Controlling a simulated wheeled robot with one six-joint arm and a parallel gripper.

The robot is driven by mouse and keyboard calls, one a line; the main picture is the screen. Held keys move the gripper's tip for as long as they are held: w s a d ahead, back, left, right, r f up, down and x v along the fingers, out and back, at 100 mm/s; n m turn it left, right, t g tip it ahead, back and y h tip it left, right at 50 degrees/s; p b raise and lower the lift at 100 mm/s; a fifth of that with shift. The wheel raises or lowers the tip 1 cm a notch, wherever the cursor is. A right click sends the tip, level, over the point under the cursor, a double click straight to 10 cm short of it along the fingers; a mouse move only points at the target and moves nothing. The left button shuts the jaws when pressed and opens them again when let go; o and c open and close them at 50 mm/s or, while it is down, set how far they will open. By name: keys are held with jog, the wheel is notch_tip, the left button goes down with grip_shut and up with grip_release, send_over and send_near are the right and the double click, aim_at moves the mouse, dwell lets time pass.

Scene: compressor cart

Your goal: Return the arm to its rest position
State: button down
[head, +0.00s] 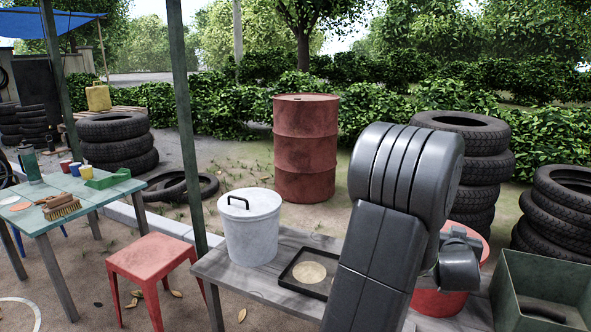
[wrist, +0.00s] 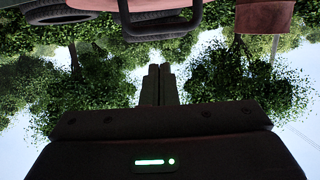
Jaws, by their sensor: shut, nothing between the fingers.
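My arm (head: 378,245) is dark grey and rises from the bottom of the head view, bent over at a rounded joint near the top. Its far end folds down behind the upright link on the right side, mostly hidden there. In the wrist view my gripper (wrist: 160,72) shows two dark fingers pressed together with nothing between them. The fingers point at trees and are clear of any surface. The wrist view is upside down, with sky at the bottom.
A wooden bench (head: 245,285) holds a white lidded bucket (head: 252,235) and a black tray (head: 293,287). A red tub (head: 440,302) stands close behind my arm, and a green bin (head: 548,280) is at right. A red drum (head: 305,150) and tyre stacks (head: 478,165) stand behind.

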jog(key=shift+w+d+b, duration=0.3)
jog(key=shift+w+d, duration=0.1)
jog(key=shift+w, duration=0.25)
jog(key=shift+w+f, duration=0.15)
jog(key=shift+f, duration=0.55)
jog(key=shift+a, duration=0.15)
